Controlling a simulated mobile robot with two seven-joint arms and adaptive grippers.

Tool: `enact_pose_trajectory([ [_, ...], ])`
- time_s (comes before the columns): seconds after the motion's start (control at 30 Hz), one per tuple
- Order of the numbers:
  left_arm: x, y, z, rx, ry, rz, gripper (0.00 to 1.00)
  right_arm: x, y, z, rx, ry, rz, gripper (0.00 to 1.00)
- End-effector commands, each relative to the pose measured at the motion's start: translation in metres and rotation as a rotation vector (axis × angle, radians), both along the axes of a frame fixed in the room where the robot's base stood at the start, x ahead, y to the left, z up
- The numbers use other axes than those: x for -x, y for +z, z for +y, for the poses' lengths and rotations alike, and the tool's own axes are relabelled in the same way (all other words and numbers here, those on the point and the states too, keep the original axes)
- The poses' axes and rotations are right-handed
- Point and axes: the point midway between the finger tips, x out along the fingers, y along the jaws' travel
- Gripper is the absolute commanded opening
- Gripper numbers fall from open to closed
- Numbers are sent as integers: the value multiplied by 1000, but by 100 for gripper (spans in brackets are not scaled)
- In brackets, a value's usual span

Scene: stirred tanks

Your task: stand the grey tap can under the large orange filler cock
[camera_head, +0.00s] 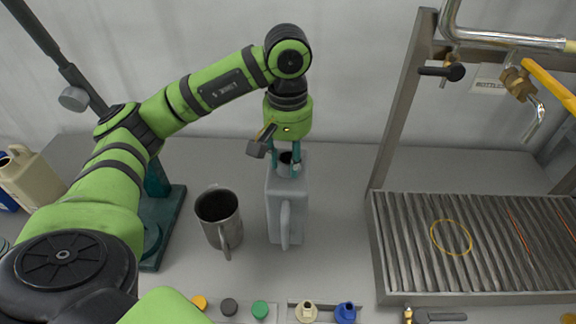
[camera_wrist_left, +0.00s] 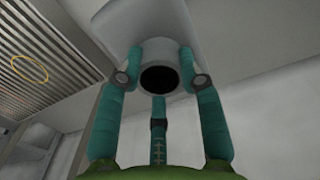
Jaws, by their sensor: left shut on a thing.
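The grey tap can (camera_head: 286,212) is a tall box-shaped can with a side handle, upright near the middle of the bench. My left gripper (camera_head: 286,166) points down from above and is shut on its round neck. In the left wrist view the can's dark mouth and neck (camera_wrist_left: 158,48) lie between the fingers of the gripper (camera_wrist_left: 160,80). I cannot tell whether the can's base touches the bench. The large orange filler cock (camera_head: 550,86), with an orange lever, brass body and bent spout, is at the upper right above a slatted drain rack. My right gripper is not in view.
The slatted rack (camera_head: 400,245) carries a yellow ring mark (camera_head: 451,237), with clear slats around it. A grey metal jug (camera_head: 219,217) stands just left of the can. Several coloured caps (camera_head: 260,309) sit at the front. A smaller black-handled cock (camera_head: 450,72) and a frame post (camera_head: 402,105) stand right.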

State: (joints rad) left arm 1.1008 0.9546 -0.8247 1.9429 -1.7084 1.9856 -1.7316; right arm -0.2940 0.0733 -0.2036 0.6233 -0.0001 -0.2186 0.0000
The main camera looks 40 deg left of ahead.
Motion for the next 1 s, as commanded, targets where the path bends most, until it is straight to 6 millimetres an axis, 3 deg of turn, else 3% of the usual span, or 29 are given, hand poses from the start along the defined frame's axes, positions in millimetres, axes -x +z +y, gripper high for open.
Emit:
enact_pose_trajectory([
  [0.23,1,-29,0,-1,1,2,0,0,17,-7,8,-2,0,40],
  [0.63,1,-36,-1,-1,0,-1,0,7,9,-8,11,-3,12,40],
  [0.67,1,-36,-1,-1,0,1,41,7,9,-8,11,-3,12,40],
  [0.7,1,-35,-1,0,0,1,57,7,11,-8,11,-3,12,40],
  [0.73,1,-35,-1,0,0,1,61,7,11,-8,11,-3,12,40],
  [1.0,1,-34,-1,0,0,1,61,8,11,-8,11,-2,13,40],
])
